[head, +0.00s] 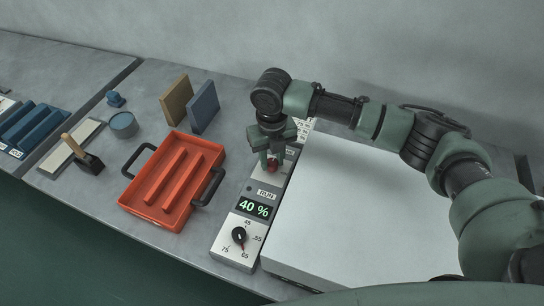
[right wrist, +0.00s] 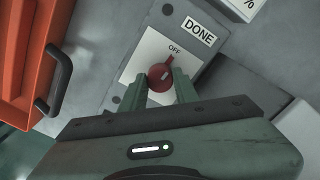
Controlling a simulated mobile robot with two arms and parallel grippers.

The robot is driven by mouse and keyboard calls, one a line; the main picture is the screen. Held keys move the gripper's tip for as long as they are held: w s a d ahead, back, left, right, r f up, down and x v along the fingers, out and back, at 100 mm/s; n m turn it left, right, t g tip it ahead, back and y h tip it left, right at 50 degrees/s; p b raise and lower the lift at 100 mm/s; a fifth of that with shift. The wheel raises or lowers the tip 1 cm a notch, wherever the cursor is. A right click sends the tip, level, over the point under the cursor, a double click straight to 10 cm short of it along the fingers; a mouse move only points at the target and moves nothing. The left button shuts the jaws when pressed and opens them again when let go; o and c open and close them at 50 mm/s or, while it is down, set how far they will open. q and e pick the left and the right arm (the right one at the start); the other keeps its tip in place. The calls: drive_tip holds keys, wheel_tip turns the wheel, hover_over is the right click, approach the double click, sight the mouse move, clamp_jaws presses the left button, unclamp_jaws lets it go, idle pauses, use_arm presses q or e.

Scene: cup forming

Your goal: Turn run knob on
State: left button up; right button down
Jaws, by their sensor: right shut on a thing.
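The red run knob (head: 271,166) sits on the control panel beside the white machine, beyond the "RUN" label (head: 267,195). In the right wrist view the knob (right wrist: 161,77) is on a white plate (right wrist: 146,53), and its narrow end points toward the "OFF" mark (right wrist: 174,50). My right gripper (head: 268,157) reaches straight down over it. In the right wrist view its fingers (right wrist: 161,86) stand on both sides of the knob, shut on it. Part of the knob is hidden by the fingers in the head view. My left gripper is not in view.
The panel also has a "40 %" display (head: 255,208) and a black dial (head: 239,235). A big white box (head: 350,205) stands right of it. An orange tray (head: 164,204) with black handles lies to the left. A brown and a blue block (head: 204,107) stand behind.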

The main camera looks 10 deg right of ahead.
drive_tip(key=m+p, duration=0.4)
drive_tip(key=p, duration=0.1)
drive_tip(key=shift+r+m, duration=0.35)
drive_tip(key=shift+m, duration=0.05)
drive_tip(key=m+p, duration=0.3)
drive_tip(key=shift+m, duration=0.3)
drive_tip(key=m+p, duration=0.3)
drive_tip(key=m, duration=0.1)
drive_tip(key=shift+w+f+m+p, duration=0.1)
drive_tip(key=shift+m+p, duration=0.2)
drive_tip(key=shift+p, duration=0.05)
drive_tip(key=shift+f+m+p, duration=0.1)
drive_tip(key=shift+m+p, duration=1.15)
drive_tip(key=shift+m, duration=0.85)
drive_tip(key=c, duration=1.1)
unclamp_jaws()
drive_tip(key=shift+f, duration=0.1)
drive_tip(key=shift+o, duration=0.2)
